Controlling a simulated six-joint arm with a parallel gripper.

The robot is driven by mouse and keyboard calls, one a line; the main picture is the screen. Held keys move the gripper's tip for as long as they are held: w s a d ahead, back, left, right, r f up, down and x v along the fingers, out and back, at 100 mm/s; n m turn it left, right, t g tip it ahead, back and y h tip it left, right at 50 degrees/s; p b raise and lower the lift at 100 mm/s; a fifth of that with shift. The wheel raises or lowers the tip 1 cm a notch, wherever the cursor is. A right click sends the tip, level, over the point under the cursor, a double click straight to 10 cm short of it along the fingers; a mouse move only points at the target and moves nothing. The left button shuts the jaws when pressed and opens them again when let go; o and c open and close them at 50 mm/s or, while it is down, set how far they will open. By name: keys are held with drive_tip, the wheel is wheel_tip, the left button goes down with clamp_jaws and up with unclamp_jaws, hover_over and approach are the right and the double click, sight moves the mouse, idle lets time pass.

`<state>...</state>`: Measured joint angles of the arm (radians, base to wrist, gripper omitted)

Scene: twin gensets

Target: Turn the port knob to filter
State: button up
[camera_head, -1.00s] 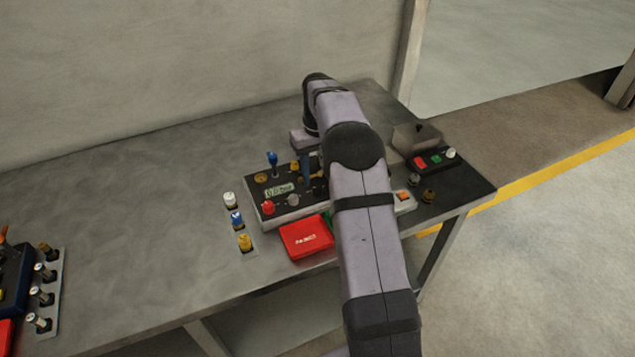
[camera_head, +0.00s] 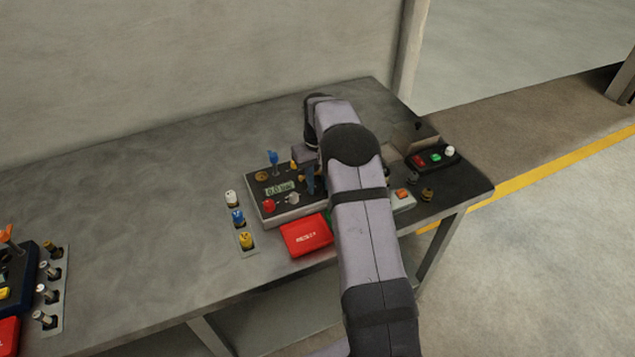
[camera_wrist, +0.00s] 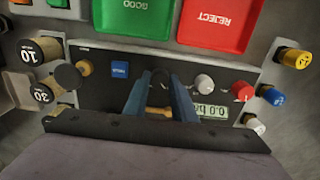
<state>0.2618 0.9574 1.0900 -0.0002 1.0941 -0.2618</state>
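The dark control panel (camera_head: 256,197) stands on the bench and also shows upside down in the wrist view (camera_wrist: 105,98). My gripper (camera_wrist: 162,80) has its two blue fingers pointing down at the panel, a gap between them. A dark rounded part, perhaps a black knob (camera_wrist: 160,77), shows between the fingertips; contact is unclear. A brass-coloured part (camera_wrist: 158,111) shows nearer the palm between the fingers. A pale grey knob (camera_wrist: 203,84) and a red knob (camera_wrist: 243,91) are to the right, beside the display (camera_wrist: 210,111). I cannot read which knob is the port knob.
A red REJECT tray (camera_wrist: 222,22) and a green GOOD tray (camera_wrist: 135,17) lie along the panel. Weights marked 10 (camera_wrist: 38,51) and 30 (camera_wrist: 45,94) stand at left. White, blue and yellow plugs (camera_head: 238,218) stand beside the panel. The bench's left middle is clear.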

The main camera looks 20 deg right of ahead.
drive_tip(key=shift+o, duration=0.2)
drive_tip(key=shift+m, duration=0.3)
drive_tip(key=m, duration=0.8)
drive_tip(key=shift+m+b, duration=0.35)
drive_tip(key=shift+m, duration=0.05)
drive_tip(key=m, duration=0.4)
drive_tip(key=shift+m, duration=2.2)
drive_tip(key=shift+r, duration=0.1)
drive_tip(key=o, duration=1)
drive_tip(key=shift+o, duration=0.2)
